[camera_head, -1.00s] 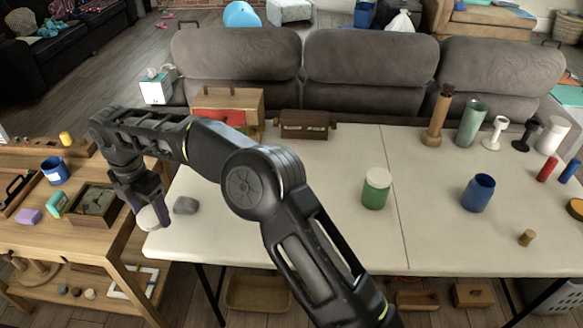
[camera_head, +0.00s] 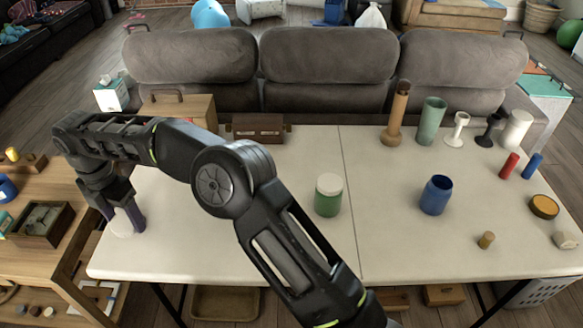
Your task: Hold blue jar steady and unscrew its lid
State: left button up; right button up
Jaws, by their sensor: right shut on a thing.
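The blue jar (camera_head: 436,195) stands upright on the right half of the white table, with a dark opening at its top. No lid shows on it. A round lid-like disc with a tan top and dark side (camera_head: 544,206) lies farther right. My right gripper (camera_head: 122,217) is far to the left of the jar, low at the table's left end. It is shut on a pale rounded thing, partly hidden by the fingers; I cannot tell what it is. My left gripper is out of view.
A green jar with a white lid (camera_head: 328,195) stands mid-table. A wooden cork-like piece (camera_head: 486,240) and pale stone (camera_head: 566,240) lie right. Several tall vessels stand at the back right. A brown box (camera_head: 258,127) sits at the back. A wooden side table (camera_head: 50,250) stands left.

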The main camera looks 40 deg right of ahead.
aim_at(436, 193)
jog(key=l, duration=1.25)
jog(key=k, duration=0.05)
